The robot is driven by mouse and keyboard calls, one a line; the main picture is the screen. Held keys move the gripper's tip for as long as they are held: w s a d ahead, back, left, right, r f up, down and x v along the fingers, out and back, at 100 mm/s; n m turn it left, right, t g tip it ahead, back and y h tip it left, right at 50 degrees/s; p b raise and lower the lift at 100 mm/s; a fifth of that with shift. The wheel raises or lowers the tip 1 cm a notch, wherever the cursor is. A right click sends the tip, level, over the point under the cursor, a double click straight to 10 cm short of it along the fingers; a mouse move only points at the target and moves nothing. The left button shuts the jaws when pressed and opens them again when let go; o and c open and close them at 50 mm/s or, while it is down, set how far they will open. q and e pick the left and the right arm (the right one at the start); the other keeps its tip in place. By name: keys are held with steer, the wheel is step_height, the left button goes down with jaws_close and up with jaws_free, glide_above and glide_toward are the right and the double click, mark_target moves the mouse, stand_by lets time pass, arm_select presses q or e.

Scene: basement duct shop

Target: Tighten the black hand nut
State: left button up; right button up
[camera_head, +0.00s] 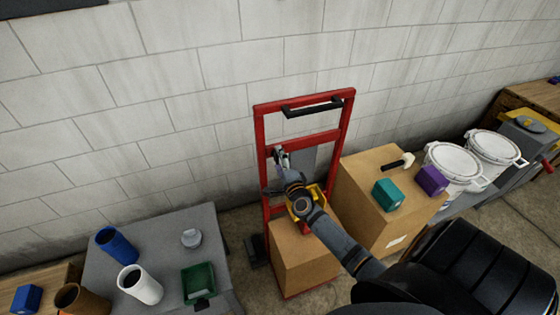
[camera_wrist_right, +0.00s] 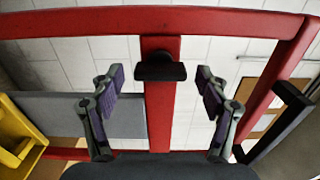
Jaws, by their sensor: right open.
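The black hand nut (camera_wrist_right: 160,67) shows in the right wrist view as a dark knob on the red upright of the hand truck (camera_wrist_right: 162,115). My right gripper (camera_wrist_right: 160,80) is open, with one finger on each side of the nut in that view. Both fingers look apart from it, and I cannot tell the depth gap. In the head view, my right gripper (camera_head: 282,158) is at the red hand truck frame (camera_head: 346,122), below its black handle (camera_head: 312,105). The nut cannot be made out there. My left gripper is not in view.
A cardboard box (camera_head: 300,262) sits low on the truck, with a yellow part (camera_head: 316,192) above it. A larger box (camera_head: 365,190) at right carries a teal block (camera_head: 386,195) and a purple block (camera_head: 432,180). A grey table (camera_head: 160,230) with cups stands at left. A block wall is behind.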

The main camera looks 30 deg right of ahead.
steer(key=v, duration=1.2)
steer(key=shift+f, duration=0.1)
